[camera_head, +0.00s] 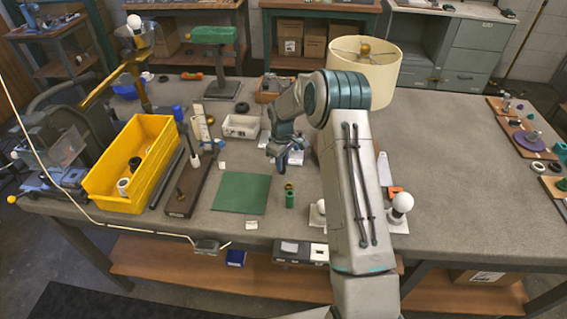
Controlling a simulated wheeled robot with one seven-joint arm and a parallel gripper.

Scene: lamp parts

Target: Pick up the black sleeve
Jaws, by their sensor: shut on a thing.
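My gripper (284,160) is low over the middle of the grey table, to the right of the green mat. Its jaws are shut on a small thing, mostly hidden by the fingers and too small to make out. I cannot tell whether it is the black sleeve. A short black cylinder (135,162) stands in the yellow bin (105,172).
A cream lampshade (384,75) stands behind my arm. The table right of my arm is largely clear.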

